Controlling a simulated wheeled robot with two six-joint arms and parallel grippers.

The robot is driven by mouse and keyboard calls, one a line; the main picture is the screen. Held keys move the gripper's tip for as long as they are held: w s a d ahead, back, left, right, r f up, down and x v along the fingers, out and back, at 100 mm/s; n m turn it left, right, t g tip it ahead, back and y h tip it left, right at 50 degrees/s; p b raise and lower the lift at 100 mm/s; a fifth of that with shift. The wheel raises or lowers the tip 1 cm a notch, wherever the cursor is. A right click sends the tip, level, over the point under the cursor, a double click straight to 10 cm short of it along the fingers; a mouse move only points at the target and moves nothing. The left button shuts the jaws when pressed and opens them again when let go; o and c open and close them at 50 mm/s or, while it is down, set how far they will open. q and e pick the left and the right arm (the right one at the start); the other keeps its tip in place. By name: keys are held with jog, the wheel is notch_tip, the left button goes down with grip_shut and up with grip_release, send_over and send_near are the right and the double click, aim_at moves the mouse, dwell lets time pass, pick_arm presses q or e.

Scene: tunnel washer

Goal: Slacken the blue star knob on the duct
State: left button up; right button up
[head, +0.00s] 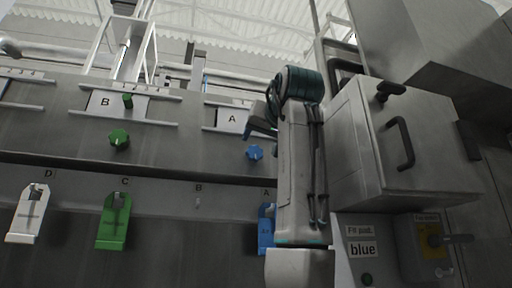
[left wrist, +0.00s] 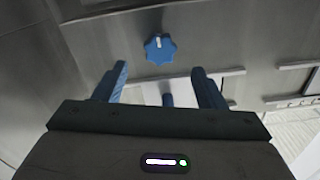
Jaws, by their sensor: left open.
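The blue star knob (head: 254,153) sits on the grey duct face below the plate marked A (head: 232,119). In the left wrist view the knob (left wrist: 160,47) shows whole, with a white mark on it, beyond the fingertips. My left gripper (head: 259,130) is just above the knob in the head view, partly hidden by its own arm. Its two blue fingers (left wrist: 158,72) are apart with the knob outside them, not touching it. My right gripper is not in view.
A green star knob (head: 119,138) and a green peg (head: 127,101) are at plate B, left. Below hang a white tag (head: 26,214), a green tag (head: 114,221) and a partly hidden blue tag (head: 266,230). A grey cabinet (head: 411,150) with a handle stands close right.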

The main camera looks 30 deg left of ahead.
aim_at(256, 151)
pick_arm(q)
jog(key=p+x, duration=0.1)
jog(key=x, duration=0.4)
jog(key=shift+w+a, duration=0.15)
jog(key=shift+a, duration=0.1)
jog(key=shift+w+a+p, duration=0.25)
jog(key=shift+p, duration=0.05)
jog(key=shift+w+a, duration=0.15)
jog(key=shift+w, duration=0.05)
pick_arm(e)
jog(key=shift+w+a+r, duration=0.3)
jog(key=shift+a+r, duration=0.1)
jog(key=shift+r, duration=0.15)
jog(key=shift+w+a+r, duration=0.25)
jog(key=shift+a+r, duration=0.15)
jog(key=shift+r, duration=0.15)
pick_arm(q)
jog(key=shift+c, duration=0.2)
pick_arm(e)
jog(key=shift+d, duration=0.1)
pick_arm(q)
jog(key=shift+f, duration=0.1)
jog(key=c, duration=0.9)
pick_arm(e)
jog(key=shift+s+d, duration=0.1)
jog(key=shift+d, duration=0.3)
